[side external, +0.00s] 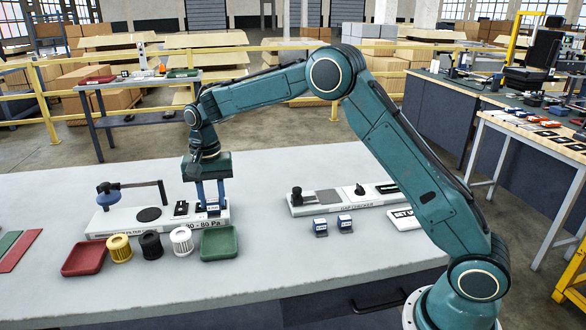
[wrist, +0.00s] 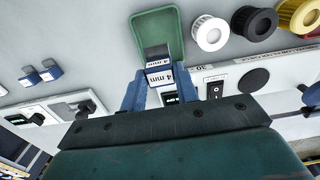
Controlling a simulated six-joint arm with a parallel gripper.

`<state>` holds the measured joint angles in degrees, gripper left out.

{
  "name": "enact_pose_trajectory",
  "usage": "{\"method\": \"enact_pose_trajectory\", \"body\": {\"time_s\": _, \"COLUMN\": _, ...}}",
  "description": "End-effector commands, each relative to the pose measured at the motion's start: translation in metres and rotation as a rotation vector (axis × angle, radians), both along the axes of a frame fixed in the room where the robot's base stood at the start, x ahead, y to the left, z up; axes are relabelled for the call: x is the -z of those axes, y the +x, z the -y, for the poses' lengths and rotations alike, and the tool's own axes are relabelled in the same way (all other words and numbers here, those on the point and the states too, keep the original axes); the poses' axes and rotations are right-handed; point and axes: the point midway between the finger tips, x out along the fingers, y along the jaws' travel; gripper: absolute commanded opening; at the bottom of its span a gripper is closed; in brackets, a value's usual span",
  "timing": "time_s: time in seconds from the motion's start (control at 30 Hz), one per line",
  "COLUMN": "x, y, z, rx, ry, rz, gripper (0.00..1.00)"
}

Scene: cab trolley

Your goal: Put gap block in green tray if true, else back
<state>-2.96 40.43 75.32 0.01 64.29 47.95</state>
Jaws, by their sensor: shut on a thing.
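My gripper (side external: 211,206) points down over the right end of the white filter tester, just behind the green tray (side external: 219,258). In the wrist view my gripper (wrist: 160,86) is shut on a blue-and-white gap block (wrist: 158,77) marked "4 mm". The green tray (wrist: 150,16) lies just beyond the block there. In the side view the block is small and hard to make out between the fingers. Its exact height above the tester cannot be told. The gap checker (side external: 330,208), a white base with dark fittings, stands to the right.
Two more blue-and-white blocks (side external: 320,228) (side external: 345,223) stand before the gap checker. Yellow (side external: 119,248), black (side external: 151,245) and white (side external: 181,241) filters stand left of the green tray, then a red tray (side external: 84,259). The filter tester (side external: 120,224) carries a blue-topped arm. The front centre is clear.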

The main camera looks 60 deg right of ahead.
Motion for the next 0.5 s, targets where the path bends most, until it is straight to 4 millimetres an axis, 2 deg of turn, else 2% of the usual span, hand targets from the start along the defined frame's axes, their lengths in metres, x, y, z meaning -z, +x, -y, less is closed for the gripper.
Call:
{"method": "enact_pose_trajectory", "body": {"time_s": 0.1, "x": 0.024, "y": -0.001, "z": 0.000, "rx": 0.000, "ry": 0.000, "rz": -0.004, "gripper": 0.02}}
{"method": "enact_pose_trajectory", "body": {"time_s": 0.23, "x": 0.042, "y": -0.001, "z": 0.000, "rx": 0.000, "ry": 0.000, "rz": -0.001, "gripper": 0.02}}
{"method": "enact_pose_trajectory", "body": {"time_s": 0.5, "x": 0.053, "y": 0.000, "z": 0.000, "rx": 0.000, "ry": 0.000, "rz": 0.001, "gripper": 0.02}}
